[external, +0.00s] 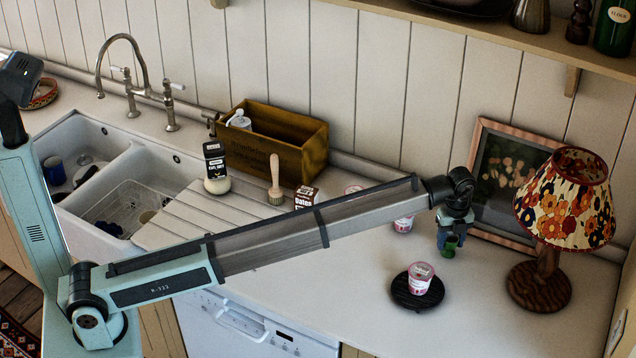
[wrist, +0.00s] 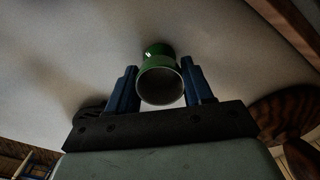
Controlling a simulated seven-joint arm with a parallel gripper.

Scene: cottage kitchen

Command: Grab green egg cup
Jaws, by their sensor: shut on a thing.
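The green egg cup (external: 449,247) is in my gripper (external: 452,240) over the right part of the white counter, in front of the framed picture. In the wrist view the egg cup (wrist: 158,76) sits between the two blue fingers of my gripper (wrist: 160,88), with its open round end facing the camera. The fingers are shut on its sides. In the external view the fingers partly hide the cup, and I cannot tell for sure whether it is clear of the counter.
A pink-and-white yogurt pot (external: 421,278) stands on a black round trivet (external: 402,293) nearby. A floral lamp (external: 567,198) stands to the right, with a framed picture (external: 493,160) behind. Another pot (external: 403,225) is beneath my arm. The front counter right of the trivet is clear.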

